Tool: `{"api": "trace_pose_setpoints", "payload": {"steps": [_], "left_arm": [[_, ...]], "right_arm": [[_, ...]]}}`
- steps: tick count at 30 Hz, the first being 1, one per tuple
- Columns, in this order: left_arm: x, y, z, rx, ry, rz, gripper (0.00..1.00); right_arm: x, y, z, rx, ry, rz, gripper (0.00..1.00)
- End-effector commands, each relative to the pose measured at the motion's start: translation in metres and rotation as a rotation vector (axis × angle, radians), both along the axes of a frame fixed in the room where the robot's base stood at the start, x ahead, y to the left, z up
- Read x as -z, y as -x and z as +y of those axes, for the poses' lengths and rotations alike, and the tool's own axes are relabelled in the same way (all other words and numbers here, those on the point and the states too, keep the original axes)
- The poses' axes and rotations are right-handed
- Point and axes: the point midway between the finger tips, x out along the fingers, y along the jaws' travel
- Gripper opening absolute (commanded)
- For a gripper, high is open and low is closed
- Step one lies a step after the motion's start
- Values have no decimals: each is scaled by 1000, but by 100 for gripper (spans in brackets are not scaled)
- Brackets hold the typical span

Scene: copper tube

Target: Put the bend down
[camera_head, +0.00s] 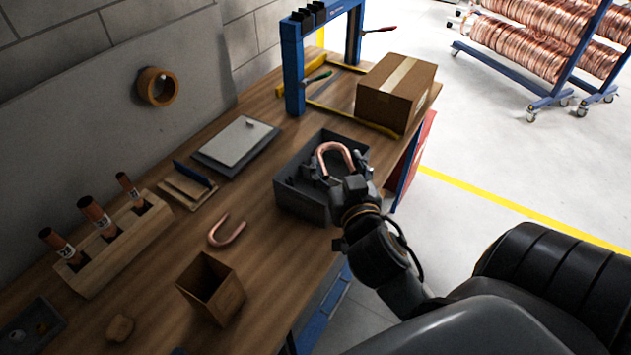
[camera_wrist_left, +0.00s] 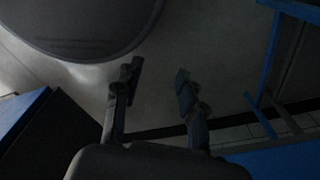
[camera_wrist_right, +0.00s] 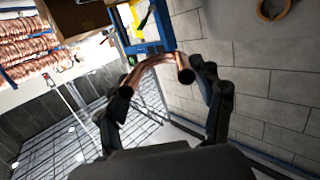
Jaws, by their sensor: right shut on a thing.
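My right gripper (camera_head: 337,172) is shut on a U-shaped copper bend (camera_head: 335,148), whose curve points away from the gripper. The bend appears over the grey bin (camera_head: 300,200) in the head view; its exact height is unclear. In the right wrist view the bend (camera_wrist_right: 152,68) lies between the two fingers, with open tube ends showing. Another copper bend (camera_head: 228,234) lies flat on the wooden table (camera_head: 262,235). My left gripper (camera_wrist_left: 158,75) is open and empty in the left wrist view, away from the tabletop, and is not seen in the head view.
A cardboard box (camera_head: 395,92) and a blue frame (camera_head: 293,70) stand behind the bin.

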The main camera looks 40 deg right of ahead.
Motion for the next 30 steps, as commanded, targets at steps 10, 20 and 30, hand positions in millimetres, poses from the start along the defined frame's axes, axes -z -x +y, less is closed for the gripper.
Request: {"api": "trace_pose_setpoints", "payload": {"steps": [10, 20, 30], "left_arm": [[71, 11, -8, -1, 9, 16, 40], [59, 15, -10, 2, 11, 22, 40], [52, 12, -9, 3, 10, 18, 40]], "right_arm": [[26, -43, -5, -1, 1, -7, 35], [67, -84, -11, 1, 0, 1, 35], [103, -92, -12, -1, 2, 4, 35]]}}
